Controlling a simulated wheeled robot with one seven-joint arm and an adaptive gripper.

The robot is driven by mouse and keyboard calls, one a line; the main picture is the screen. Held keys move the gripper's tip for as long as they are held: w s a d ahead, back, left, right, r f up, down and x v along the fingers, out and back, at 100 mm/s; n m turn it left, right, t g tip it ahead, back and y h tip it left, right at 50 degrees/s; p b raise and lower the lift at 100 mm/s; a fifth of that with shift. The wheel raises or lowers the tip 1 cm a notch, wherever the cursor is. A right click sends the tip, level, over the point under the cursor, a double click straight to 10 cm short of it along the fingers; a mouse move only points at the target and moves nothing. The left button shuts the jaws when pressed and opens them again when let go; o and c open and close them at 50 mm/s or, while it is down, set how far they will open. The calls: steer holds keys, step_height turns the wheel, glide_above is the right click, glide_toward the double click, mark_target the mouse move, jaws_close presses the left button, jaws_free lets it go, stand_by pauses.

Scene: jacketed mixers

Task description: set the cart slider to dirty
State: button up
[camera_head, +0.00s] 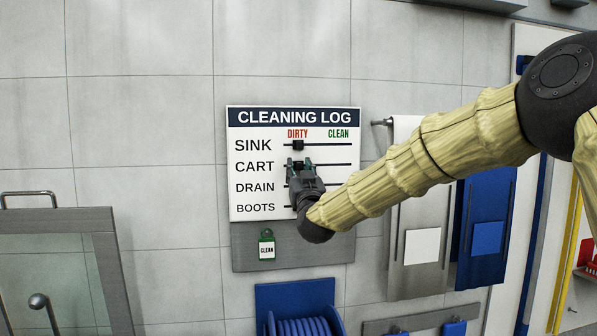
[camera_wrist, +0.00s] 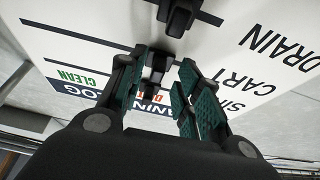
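The white cleaning log board (camera_head: 240,200) hangs on the wall with a DIRTY column and, to its right, a CLEAN column. The black cart slider (camera_head: 298,164) sits on the CART line under DIRTY, directly below the sink slider (camera_head: 298,145). My gripper (camera_head: 298,168) reaches up from below, its green-padded fingers apart on the left and right of the cart slider. In the wrist view, where the board appears upside down, the fingers (camera_wrist: 163,68) stand apart around a dark slider (camera_wrist: 155,62). I cannot tell whether they touch it. My gripper hides the lower sliders in the head view.
Another dark slider (camera_wrist: 178,15) is close above the fingers in the wrist view. A green CLEAN tag (camera_head: 267,246) hangs on the grey panel below the board. A blue hose reel (camera_head: 295,305) is lower down. Grey and blue hanging pieces (camera_head: 485,200) are at right.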

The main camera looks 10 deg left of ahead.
steer(key=v, duration=1.2)
steer(key=shift+a, duration=0.1)
